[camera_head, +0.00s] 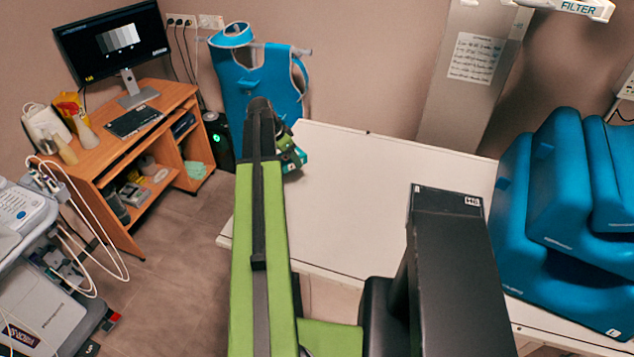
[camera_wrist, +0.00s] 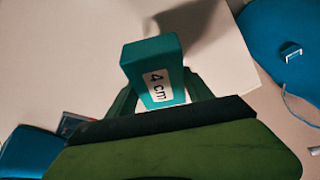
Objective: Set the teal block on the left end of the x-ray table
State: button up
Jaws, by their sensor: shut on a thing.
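The teal block (camera_wrist: 150,52), with a white "4 cm" label, is held between the fingers of my gripper (camera_wrist: 160,88) in the wrist view. In the head view my gripper (camera_head: 290,153) is at the left end of the white x-ray table (camera_head: 365,200), partly hidden behind my green arm. A small teal part of the block (camera_head: 301,157) shows there. The block is over the table top, with a shadow beside it in the wrist view. I cannot tell whether its base touches the surface.
Blue cushions (camera_head: 555,200) are stacked on the table's right part. A blue apron (camera_head: 255,85) hangs just behind the left end. A wooden desk (camera_head: 150,130) with a monitor (camera_head: 112,42) stands at the left. The table's middle is clear.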

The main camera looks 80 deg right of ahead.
jog(key=s+r+n+t+h, duration=0.15)
jog(key=s+n, duration=0.55)
jog(key=s, duration=0.7)
jog(key=b, duration=0.6)
send_over(301, 179)
jog(key=a, duration=0.1)
jog(key=shift+t, duration=0.35)
notch_tip(301, 179, down, 8)
jog(key=shift+a+r, duration=0.15)
jog(key=shift+r, duration=0.1)
jog(key=shift+w, duration=0.25)
notch_tip(301, 179, down, 4)
jog(key=b, duration=0.4)
jog(key=shift+f+b, duration=0.2)
jog(key=shift+b, duration=0.15)
jog(key=shift+r, duration=0.25)
jog(key=shift+f, duration=0.2)
jog(key=o, duration=1.6)
jog(key=shift+o, duration=0.2)
jog(key=shift+r, duration=0.1)
